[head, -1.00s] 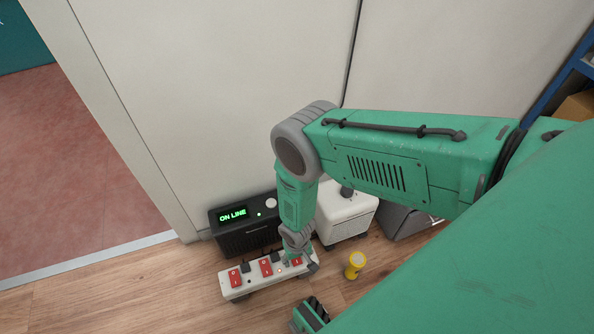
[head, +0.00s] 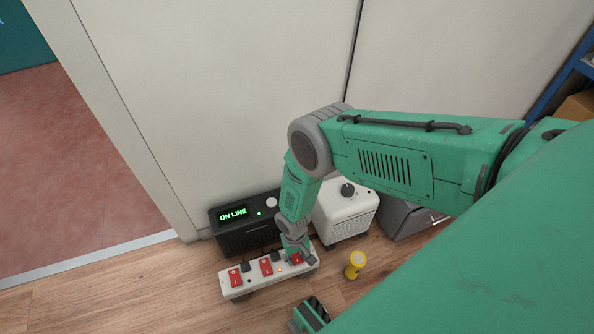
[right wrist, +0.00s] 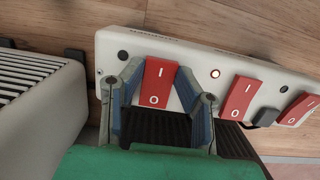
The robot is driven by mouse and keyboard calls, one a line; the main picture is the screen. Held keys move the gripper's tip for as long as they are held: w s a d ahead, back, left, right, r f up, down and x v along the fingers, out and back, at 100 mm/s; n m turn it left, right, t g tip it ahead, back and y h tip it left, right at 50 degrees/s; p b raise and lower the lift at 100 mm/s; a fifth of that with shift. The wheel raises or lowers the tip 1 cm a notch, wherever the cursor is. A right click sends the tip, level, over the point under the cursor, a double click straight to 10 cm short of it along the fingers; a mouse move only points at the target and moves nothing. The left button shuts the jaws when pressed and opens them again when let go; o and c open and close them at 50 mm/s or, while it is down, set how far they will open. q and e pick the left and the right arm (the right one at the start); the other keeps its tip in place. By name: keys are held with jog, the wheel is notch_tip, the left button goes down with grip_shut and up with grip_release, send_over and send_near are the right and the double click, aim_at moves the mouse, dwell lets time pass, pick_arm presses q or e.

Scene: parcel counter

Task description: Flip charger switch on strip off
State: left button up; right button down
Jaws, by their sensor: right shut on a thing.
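A white power strip (head: 262,282) lies on the floor with three red rocker switches in a row. My right gripper (right wrist: 160,68) is at the right-end red switch (right wrist: 158,84), one finger on each side of it, shut on it. The marks I and O show on this switch in the right wrist view. The middle red switch (right wrist: 238,98) and the left-end red switch (head: 235,277) stand clear of the fingers. A small lamp (right wrist: 214,73) beside the held switch glows. No label naming the charger is readable. My left gripper is not in view.
A black box (head: 245,237) showing ON LINE stands behind the strip. A white box (head: 345,216) with a dark knob stands right of it, close to my arm. A wall is behind.

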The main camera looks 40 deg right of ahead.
jog(key=shift+w+g, duration=0.1)
jog(key=shift+g, duration=0.6)
jog(key=c, duration=1.2)
grip_release()
jog(key=shift+r, duration=0.15)
jog(key=shift+w+r, duration=0.15)
jog(key=shift+r, duration=0.05)
jog(key=v, duration=1.1)
jog(key=shift+d, duration=0.15)
jog(key=shift+r, duration=0.15)
